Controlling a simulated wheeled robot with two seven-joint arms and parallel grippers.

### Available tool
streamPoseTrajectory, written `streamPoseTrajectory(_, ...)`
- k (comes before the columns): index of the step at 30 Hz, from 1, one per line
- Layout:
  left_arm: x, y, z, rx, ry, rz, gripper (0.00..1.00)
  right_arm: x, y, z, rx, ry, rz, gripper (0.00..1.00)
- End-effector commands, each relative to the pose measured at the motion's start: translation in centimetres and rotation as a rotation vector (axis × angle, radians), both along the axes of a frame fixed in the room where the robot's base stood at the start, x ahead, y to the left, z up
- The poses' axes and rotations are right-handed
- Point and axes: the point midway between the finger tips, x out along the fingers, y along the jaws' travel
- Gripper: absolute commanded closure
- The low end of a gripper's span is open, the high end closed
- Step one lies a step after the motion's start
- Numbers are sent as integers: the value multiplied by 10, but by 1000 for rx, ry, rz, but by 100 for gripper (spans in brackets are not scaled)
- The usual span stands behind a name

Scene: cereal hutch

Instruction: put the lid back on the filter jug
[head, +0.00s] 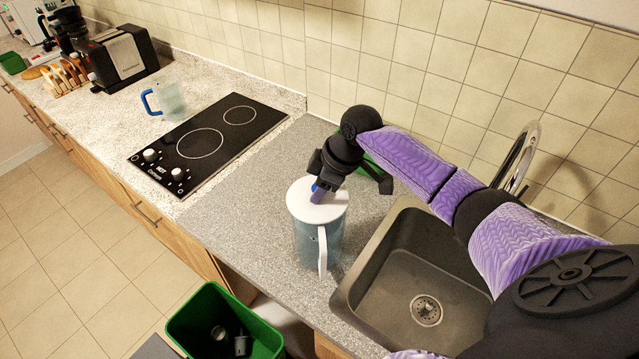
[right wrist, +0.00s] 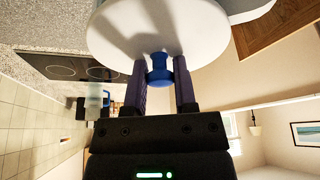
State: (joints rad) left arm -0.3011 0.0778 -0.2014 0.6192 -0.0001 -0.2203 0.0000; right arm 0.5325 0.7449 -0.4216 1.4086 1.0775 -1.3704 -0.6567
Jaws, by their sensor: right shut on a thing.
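The filter jug (head: 305,245), clear bluish with a white handle (head: 323,252), stands upright on the grey counter left of the sink. The round white lid (head: 318,212) is over its top and covers the opening; I cannot tell whether it is fully seated. The lid's underside or face fills the top of the right wrist view (right wrist: 155,30). My right gripper (head: 318,192) is above the lid, shut on its blue knob (right wrist: 160,72), which shows between the two fingers. My left gripper is not in view.
A clear jug with a blue handle (head: 170,100) stands beyond the black hob (head: 205,142). The sink (head: 425,285) with its tap (head: 520,155) is right of the filter jug. A green bin (head: 225,318) is below the counter edge. A green item behind my gripper is partly hidden.

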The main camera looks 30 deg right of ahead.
Motion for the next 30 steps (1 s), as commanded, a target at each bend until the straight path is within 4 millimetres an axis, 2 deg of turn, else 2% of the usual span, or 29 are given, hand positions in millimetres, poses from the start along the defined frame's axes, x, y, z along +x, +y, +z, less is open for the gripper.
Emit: streamPoseTrajectory(30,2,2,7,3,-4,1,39,-1,-1,1,-1,1,0,100)
